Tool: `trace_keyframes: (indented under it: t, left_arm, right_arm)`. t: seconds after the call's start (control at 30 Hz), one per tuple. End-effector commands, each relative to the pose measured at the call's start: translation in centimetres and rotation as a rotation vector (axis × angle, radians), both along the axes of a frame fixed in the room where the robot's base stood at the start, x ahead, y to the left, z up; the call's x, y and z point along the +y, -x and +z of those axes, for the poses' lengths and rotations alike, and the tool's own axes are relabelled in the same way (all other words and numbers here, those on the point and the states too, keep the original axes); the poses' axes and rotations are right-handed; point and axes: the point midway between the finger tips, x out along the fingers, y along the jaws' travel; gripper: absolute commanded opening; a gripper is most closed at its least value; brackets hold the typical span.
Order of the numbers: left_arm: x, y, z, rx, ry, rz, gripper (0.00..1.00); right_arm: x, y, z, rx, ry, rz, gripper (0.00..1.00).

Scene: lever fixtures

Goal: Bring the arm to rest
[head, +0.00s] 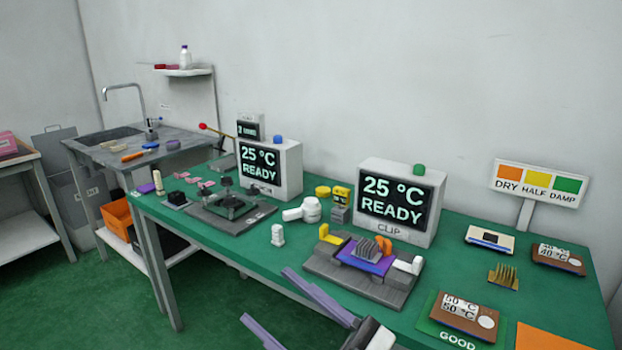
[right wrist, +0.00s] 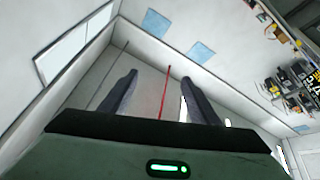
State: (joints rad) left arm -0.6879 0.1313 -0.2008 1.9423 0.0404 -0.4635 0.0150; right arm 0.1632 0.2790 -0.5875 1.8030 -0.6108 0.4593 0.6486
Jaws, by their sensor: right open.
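My right gripper (head: 263,292) shows at the bottom of the head view, in front of the green table (head: 225,262). Its two grey-purple fingers are spread apart with nothing between them. In the right wrist view, the same gripper (right wrist: 149,73) has its fingers apart, with pale walls and a thin red line behind them. The fixture labelled CLIP (head: 365,285), with yellow, purple, orange and white parts, stands on the table beyond the fingers. My left gripper is not in view.
Two monitors, left (head: 275,168) and right (head: 400,200), read 25 °C READY. A dark fixture (head: 232,208) and a red-knobbed lever (head: 203,126) stand farther left. A brown block (head: 466,316) lies at front right. Open green floor (head: 215,318) lies before the table.

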Motion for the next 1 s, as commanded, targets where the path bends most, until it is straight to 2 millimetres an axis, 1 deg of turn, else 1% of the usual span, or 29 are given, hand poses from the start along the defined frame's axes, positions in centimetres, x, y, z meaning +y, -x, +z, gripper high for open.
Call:
trace_keyframes:
  t: [0.03, 0.07, 0.1, 0.17, 0.2, 0.23, 0.27, 0.3, 0.37, 0.4, 0.47, 0.5, 0.6, 0.7, 0.8, 0.9, 1.0]
  left_arm:
    - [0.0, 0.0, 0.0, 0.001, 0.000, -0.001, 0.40]
    - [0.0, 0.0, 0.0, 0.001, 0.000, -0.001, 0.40]
    - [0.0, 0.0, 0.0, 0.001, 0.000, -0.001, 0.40]
    - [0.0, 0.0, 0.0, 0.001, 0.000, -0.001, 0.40]
    - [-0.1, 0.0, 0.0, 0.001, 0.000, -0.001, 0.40]
    - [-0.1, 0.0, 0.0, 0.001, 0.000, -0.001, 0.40]
    - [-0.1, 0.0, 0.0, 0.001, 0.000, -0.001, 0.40]
    - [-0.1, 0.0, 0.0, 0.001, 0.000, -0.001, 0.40]
    - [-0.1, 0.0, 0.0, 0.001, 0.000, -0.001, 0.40]
    - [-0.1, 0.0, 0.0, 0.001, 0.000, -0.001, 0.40]
    - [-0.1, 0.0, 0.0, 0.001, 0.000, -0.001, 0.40]
    - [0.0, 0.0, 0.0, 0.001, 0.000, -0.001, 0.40]
    - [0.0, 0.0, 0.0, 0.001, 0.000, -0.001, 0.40]
    - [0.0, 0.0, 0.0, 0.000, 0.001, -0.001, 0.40]
    - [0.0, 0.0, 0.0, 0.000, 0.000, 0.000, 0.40]
    - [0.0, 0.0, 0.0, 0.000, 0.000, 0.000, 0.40]
    - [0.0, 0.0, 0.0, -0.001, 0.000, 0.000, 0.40]
  right_arm:
    - [-2.1, -1.1, -3.0, 0.120, -0.026, -0.112, 0.56]
    - [-3.4, -1.7, -4.8, 0.188, -0.033, -0.179, 0.56]
    - [-5.2, -2.2, -7.4, 0.276, -0.032, -0.260, 0.56]
    - [-7.6, -2.3, -11.3, 0.402, -0.020, -0.364, 0.56]
    - [-9.1, -2.0, -14.0, 0.485, -0.004, -0.425, 0.56]
    - [-10.1, -1.5, -16.0, 0.546, 0.009, -0.465, 0.56]
    - [-11.1, -0.9, -18.0, 0.607, 0.025, -0.502, 0.56]
    - [-12.4, 0.1, -20.6, 0.687, 0.047, -0.548, 0.56]
    - [-14.2, 2.0, -24.4, 0.806, 0.089, -0.606, 0.56]
    - [-15.3, 3.6, -26.7, 0.881, 0.116, -0.637, 0.56]
    - [-16.6, 6.1, -29.9, 0.988, 0.160, -0.674, 0.56]
    - [-17.4, 7.9, -31.7, 1.054, 0.188, -0.693, 0.56]
    - [-18.9, 11.8, -35.2, 1.189, 0.250, -0.719, 0.56]
    - [-19.7, 14.7, -37.2, 1.278, 0.289, -0.729, 0.56]
    - [-20.1, 16.2, -38.2, 1.323, 0.313, -0.732, 0.56]
    - [-20.2, 16.7, -38.4, 1.335, 0.318, -0.733, 0.56]
    - [-20.2, 16.6, -38.4, 1.335, 0.318, -0.732, 0.56]
